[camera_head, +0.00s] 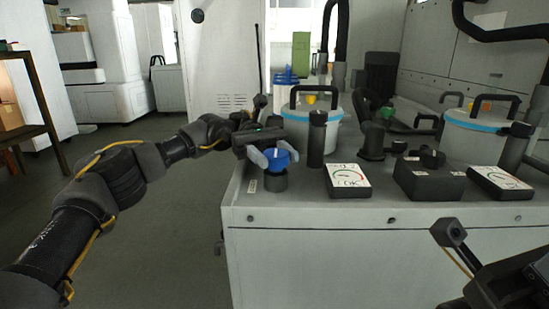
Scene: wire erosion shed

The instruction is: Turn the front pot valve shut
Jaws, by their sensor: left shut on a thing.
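The front pot valve shows as a blue knob (276,158) on a dark round base (273,182), near the front left corner of the grey cabinet top. My left gripper (271,157) comes in from the left with its light grey fingers on either side of the blue knob, shut on it. The fingers and the dark gripper body hide part of the knob. My right arm shows only in part at the lower right corner, and its fingers are not in view.
The grey cabinet (380,215) fills the front right. A black post (317,140) stands close right of the valve. White pots with blue bands (325,118) stand behind, and gauge boxes (347,180) lie to the right. Open floor (165,230) lies left of the cabinet.

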